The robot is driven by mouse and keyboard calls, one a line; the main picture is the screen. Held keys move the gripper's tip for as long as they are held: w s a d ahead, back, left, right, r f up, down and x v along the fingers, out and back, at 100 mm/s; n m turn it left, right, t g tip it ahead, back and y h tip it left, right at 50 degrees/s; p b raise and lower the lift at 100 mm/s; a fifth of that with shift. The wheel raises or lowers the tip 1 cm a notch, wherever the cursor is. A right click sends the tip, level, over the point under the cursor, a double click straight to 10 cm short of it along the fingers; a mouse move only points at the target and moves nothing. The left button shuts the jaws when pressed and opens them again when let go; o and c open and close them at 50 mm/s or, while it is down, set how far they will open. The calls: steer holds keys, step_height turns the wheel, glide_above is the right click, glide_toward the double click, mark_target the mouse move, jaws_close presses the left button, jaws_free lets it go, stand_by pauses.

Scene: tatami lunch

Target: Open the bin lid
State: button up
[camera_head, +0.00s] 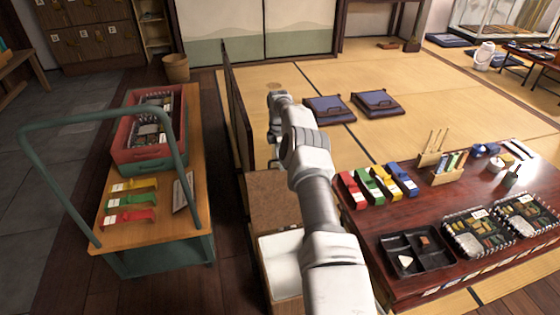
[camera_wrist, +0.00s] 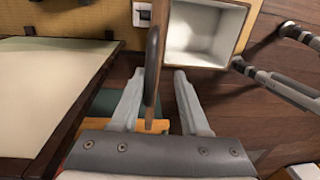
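The bin (camera_head: 281,262) is a wooden box with a white inside, left of my arm's lower part in the head view. Its white inside wall also shows in the wrist view (camera_wrist: 190,38). The lid (camera_head: 277,195) is a brown wooden panel raised off the opening, at the bin's far side. In the wrist view the lid (camera_wrist: 160,55) is nearly edge-on, with a dark rounded handle-like part along it. My gripper (camera_wrist: 159,75) is open, its two fingers on either side of the lid with gaps visible. The fingers cannot be made out in the head view.
A wooden cart (camera_head: 160,225) with a green handle and a red crate (camera_head: 150,160) stands left. A dark partition (camera_head: 238,110) rises behind the bin. A low table (camera_head: 375,225) with boxes and a black tray (camera_head: 418,252) is on the right. Tatami lies beyond.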

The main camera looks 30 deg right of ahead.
steer(key=shift+r, duration=0.1)
steer(key=r+p, duration=0.1)
steer(key=r, duration=0.1)
steer(key=r+p, duration=0.1)
steer(key=r, duration=0.4)
steer(key=shift+w+r+p, duration=0.15)
steer(key=shift+w+p, duration=0.15)
steer(key=shift+p, duration=0.1)
